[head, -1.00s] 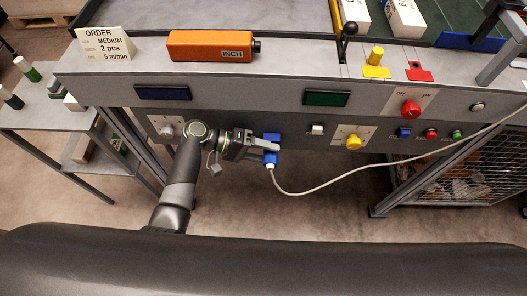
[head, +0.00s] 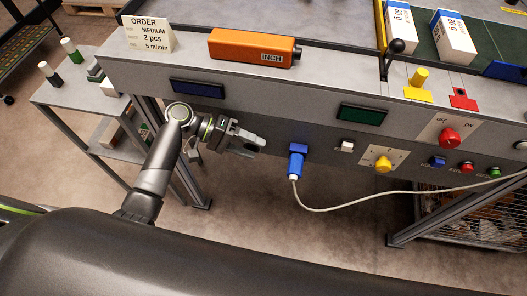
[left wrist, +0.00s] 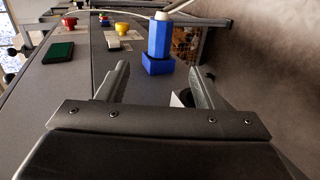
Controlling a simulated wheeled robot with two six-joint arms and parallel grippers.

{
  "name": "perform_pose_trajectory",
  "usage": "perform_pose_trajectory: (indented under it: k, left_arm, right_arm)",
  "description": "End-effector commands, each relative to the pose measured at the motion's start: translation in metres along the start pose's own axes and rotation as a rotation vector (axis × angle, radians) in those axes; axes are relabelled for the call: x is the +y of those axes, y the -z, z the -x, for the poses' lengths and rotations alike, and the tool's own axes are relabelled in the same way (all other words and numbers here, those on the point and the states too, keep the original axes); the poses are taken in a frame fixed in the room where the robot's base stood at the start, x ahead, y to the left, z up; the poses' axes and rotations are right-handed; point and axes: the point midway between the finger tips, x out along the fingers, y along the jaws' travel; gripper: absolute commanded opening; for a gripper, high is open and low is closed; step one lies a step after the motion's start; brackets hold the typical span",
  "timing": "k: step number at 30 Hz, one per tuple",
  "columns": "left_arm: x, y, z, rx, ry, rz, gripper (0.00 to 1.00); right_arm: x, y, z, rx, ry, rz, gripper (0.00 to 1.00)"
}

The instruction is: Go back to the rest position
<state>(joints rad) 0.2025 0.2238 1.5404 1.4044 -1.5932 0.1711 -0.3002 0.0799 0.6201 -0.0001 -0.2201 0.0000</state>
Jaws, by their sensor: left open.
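My left gripper (head: 252,147) is open and empty in front of the grey control panel (head: 320,139). A blue plug (head: 297,160) with a pale cable sits on the panel, to the right of the gripper and apart from it. In the left wrist view the two open fingers (left wrist: 158,88) show with nothing between them, and the blue plug (left wrist: 159,45) stands beyond their tips. My right gripper is not in view.
On the panel are a red knob (head: 449,137), a yellow knob (head: 383,165), small buttons and a black-handled lever (head: 394,52). An orange INCH box (head: 254,48) and an order sign (head: 147,33) stand on top. A side shelf (head: 75,90) is at left.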

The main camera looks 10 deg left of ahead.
Motion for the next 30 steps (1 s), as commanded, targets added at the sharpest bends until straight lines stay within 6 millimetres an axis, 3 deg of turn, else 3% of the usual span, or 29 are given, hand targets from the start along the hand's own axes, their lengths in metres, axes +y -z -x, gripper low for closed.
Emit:
perform_pose_trajectory:
  k: [22,26,30]
  left_arm:
    - [-0.003,-0.003,0.005,0.002,0.013,-0.003,0.6]
    - [-0.021,-0.021,0.003,0.022,0.102,-0.02,0.6]
    - [-0.056,-0.059,0.006,0.07,0.302,-0.064,0.6]
  right_arm:
    - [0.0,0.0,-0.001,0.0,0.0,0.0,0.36]
    - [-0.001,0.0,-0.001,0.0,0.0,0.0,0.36]
    - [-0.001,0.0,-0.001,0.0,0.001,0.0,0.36]
